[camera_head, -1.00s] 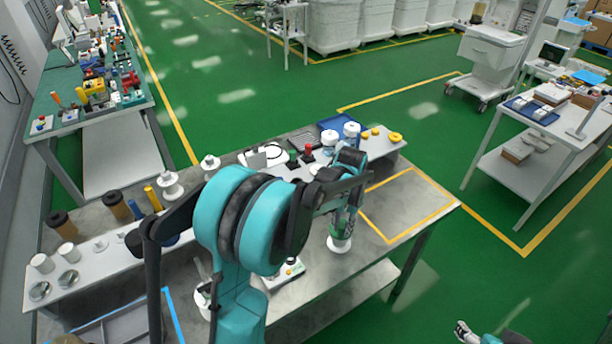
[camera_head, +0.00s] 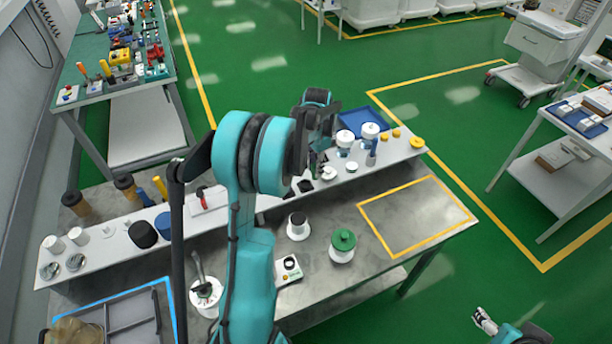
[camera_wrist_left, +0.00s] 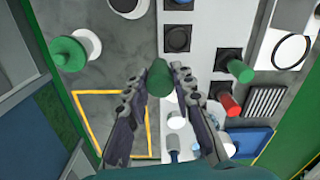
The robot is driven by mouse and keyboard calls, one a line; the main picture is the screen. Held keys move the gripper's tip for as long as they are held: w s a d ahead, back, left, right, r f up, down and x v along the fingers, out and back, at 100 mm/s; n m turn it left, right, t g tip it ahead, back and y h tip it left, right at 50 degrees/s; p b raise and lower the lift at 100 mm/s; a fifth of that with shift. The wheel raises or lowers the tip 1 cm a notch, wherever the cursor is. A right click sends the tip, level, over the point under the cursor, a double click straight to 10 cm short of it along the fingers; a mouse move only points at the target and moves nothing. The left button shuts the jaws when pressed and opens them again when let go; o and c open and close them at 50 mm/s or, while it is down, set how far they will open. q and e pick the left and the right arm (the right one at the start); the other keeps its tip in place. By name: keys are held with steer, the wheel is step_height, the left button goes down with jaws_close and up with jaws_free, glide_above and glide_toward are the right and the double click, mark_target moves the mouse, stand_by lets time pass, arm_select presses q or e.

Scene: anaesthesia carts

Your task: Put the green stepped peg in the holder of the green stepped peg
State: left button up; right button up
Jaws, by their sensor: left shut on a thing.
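My left gripper (camera_head: 317,172) is over the long white shelf at the back of the bench. In the left wrist view its two fingers (camera_wrist_left: 160,88) are closed on a green peg (camera_wrist_left: 159,77), a plain-looking cylinder from this angle. In the head view the gripper mostly hides this peg. Black square holders stand on the shelf, one empty (camera_wrist_left: 177,39) just past the held peg. Another green peg (camera_wrist_left: 240,70) and a red peg (camera_wrist_left: 228,104) stand at black square bases beside it. My right gripper (camera_head: 485,321) shows small at the lower right; its jaws are unclear.
A green disc-topped piece on a white base (camera_head: 343,241) stands on the grey bench, beside a black-topped white piece (camera_head: 298,226). White jars (camera_head: 369,132), a blue tray (camera_head: 358,119) and yellow pieces (camera_head: 417,142) lie to the right. The yellow-outlined area (camera_head: 418,208) is clear.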

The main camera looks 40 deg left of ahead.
arm_select(q)
steer(key=a, duration=0.1)
steer(key=a+f, duration=0.2)
steer(key=shift+s+a+f, duration=0.25)
steer(key=shift+a, duration=0.15)
steer(key=shift+f+b, duration=0.35)
steer(key=shift+f, duration=1.55)
steer(key=shift+f, duration=0.2)
steer(key=o, duration=1)
steer(key=shift+r, duration=0.15)
